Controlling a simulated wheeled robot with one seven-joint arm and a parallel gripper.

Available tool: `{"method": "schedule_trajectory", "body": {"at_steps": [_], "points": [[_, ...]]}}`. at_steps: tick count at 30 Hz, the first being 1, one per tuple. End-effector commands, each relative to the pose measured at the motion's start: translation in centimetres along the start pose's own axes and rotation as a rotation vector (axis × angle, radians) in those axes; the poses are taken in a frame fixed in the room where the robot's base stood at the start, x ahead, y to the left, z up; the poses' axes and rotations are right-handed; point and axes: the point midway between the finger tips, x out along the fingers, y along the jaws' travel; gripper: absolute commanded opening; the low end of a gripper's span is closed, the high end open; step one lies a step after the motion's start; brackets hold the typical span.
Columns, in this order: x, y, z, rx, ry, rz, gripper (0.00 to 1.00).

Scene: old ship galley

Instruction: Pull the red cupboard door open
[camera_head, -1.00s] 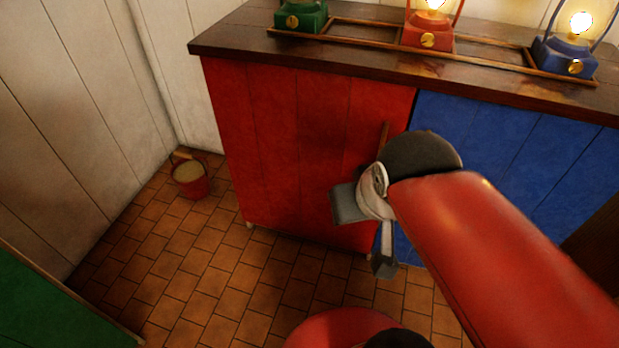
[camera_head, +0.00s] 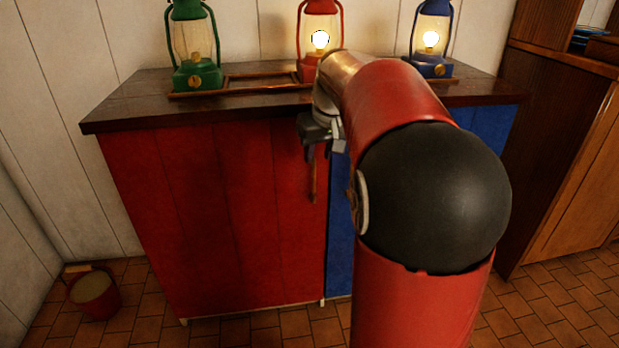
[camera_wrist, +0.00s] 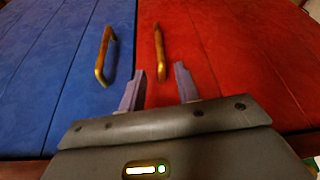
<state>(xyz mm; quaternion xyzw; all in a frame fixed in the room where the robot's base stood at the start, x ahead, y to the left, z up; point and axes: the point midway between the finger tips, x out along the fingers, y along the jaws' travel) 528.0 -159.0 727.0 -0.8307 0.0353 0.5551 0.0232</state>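The red cupboard door (camera_head: 215,215) fills the left part of the cabinet front in the head view and looks shut. In the wrist view the red door (camera_wrist: 215,60) is on the right. Its upright brass handle (camera_wrist: 160,52) stands just beyond my fingertips, and the handle also shows in the head view (camera_head: 313,180). My gripper (camera_wrist: 161,80) is open and empty, its two fingers spread near the handle's lower end. In the head view my gripper (camera_head: 318,143) hangs in front of the door's upper right edge, and my arm hides part of the cabinet.
The blue door (camera_wrist: 60,60) with its own brass handle (camera_wrist: 103,55) is beside the red one. Green (camera_head: 195,75), red (camera_head: 308,68) and blue (camera_head: 430,68) lanterns stand on the dark countertop (camera_head: 125,102). A red bucket (camera_head: 97,300) is on the floor at the left.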

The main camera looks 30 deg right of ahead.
Motion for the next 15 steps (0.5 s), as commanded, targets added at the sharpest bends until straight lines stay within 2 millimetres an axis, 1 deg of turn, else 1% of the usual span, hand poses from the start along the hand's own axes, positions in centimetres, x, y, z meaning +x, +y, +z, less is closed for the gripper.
{"method": "schedule_trajectory", "body": {"at_steps": [5,9,12,15], "points": [[2.2,0.0,0.0,0.0,-0.003,-0.002,0.32],[4.6,-0.1,0.1,-0.001,-0.003,-0.002,0.32],[6.0,-0.1,0.0,-0.001,-0.002,-0.002,0.32],[7.0,-0.1,0.0,-0.001,-0.002,-0.001,0.32]]}}
